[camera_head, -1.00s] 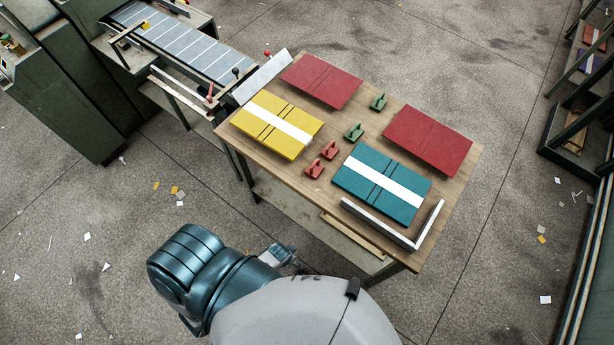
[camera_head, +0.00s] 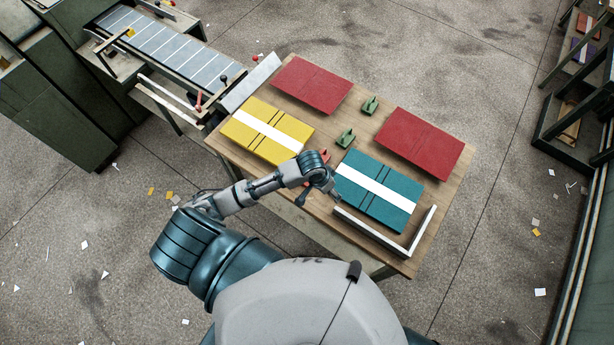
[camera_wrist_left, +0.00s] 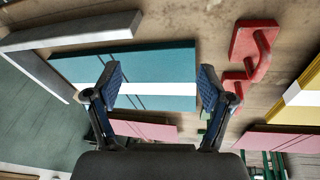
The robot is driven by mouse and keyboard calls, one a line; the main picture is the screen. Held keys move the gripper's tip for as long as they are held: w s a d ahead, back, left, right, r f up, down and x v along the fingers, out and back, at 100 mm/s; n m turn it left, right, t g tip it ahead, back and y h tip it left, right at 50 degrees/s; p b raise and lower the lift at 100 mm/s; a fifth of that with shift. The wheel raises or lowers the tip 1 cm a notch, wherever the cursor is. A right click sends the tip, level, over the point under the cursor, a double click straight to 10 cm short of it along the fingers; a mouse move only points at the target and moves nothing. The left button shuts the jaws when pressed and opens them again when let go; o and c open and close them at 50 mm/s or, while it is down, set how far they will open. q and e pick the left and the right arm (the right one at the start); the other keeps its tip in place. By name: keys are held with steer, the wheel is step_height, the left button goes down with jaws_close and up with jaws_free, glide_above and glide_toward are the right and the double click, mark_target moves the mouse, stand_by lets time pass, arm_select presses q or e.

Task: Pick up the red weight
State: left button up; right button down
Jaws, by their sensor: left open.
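Two red weights stand near the front edge of the table. In the head view my left arm hides most of them, and only a red bit of one weight (camera_head: 324,155) shows behind the wrist. In the left wrist view a red weight (camera_wrist_left: 255,45) with a raised handle lies right of my fingers, and another (camera_wrist_left: 236,80) is partly behind the right finger. My left gripper (camera_head: 318,195) is open and empty over the front edge, beside the teal board; it also shows in the left wrist view (camera_wrist_left: 160,75). My right gripper is out of view.
A teal board (camera_head: 378,188) with a white band lies right of the gripper, beside a white L-shaped stop (camera_head: 385,238). A yellow board (camera_head: 262,130), two red boards (camera_head: 420,142) and two green weights (camera_head: 346,138) also lie on the table (camera_head: 455,185). A conveyor (camera_head: 160,45) adjoins at the left.

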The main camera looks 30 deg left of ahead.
arm_select(q)
steer(key=w+a+r+n+g+y, duration=0.2)
steer(key=w+a+r, duration=0.2)
steer(key=a+r, duration=0.55)
steer(key=f, duration=0.7)
steer(key=f+p, duration=0.1)
steer(key=f, duration=0.3)
steer(key=shift+w+a+f, duration=0.1)
steer(key=shift+a+f, duration=0.4)
steer(key=shift+f, duration=0.4)
step_height(320, 180, down, 4)
steer(key=shift+f, duration=0.45)
steer(key=shift+c, duration=1.2)
jaws_close()
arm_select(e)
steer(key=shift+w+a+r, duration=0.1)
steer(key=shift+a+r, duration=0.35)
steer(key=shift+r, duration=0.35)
